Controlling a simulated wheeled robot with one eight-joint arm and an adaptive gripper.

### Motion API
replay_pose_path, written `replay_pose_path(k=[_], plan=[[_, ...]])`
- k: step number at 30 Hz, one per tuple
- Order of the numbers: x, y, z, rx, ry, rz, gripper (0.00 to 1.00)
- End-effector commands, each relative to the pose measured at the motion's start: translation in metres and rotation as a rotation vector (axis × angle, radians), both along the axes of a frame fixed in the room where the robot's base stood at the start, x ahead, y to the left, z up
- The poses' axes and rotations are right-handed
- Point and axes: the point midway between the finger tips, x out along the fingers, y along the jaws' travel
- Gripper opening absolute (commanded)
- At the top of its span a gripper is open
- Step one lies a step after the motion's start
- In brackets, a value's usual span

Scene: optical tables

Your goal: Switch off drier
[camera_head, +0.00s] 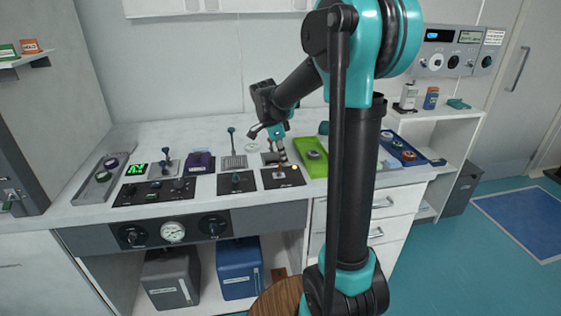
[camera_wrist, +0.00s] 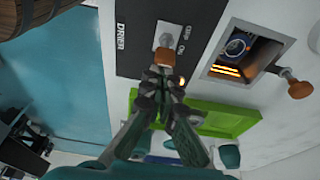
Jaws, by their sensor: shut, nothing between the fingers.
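The drier's black panel (camera_wrist: 138,45) carries the label DRIER and the marks OFF and ON. Its switch has a pale base and an orange-brown knob (camera_wrist: 165,57), and the knob lies nearer the ON mark. My gripper (camera_wrist: 163,78) is shut and empty, its fingertips right at the knob; I cannot tell whether they touch. The drier chamber (camera_wrist: 240,52) beside the panel is open, with glowing orange bars and a round item inside. In the head view the drier panel (camera_head: 284,179) is on the bench, with my gripper (camera_head: 281,160) low above it.
A green tray (camera_head: 313,170) stands right of the drier, and a blue tray (camera_head: 402,150) is farther right. A knob-ended lever (camera_wrist: 300,88) stands out beside the chamber. Another black panel (camera_head: 237,183) lies to the left. The bench (camera_head: 130,215) has its front edge close by.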

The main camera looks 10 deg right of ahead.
Motion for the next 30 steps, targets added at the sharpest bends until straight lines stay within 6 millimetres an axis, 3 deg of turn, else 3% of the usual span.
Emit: replay_pose_path(k=[4,16,30], plan=[[0.000,0.005,0.002,-0.121,0.000,0.003,0.00],[0.000,0.006,0.003,-0.112,0.001,0.000,0.00],[0.000,0.007,0.018,-0.111,0.001,0.000,0.00]])
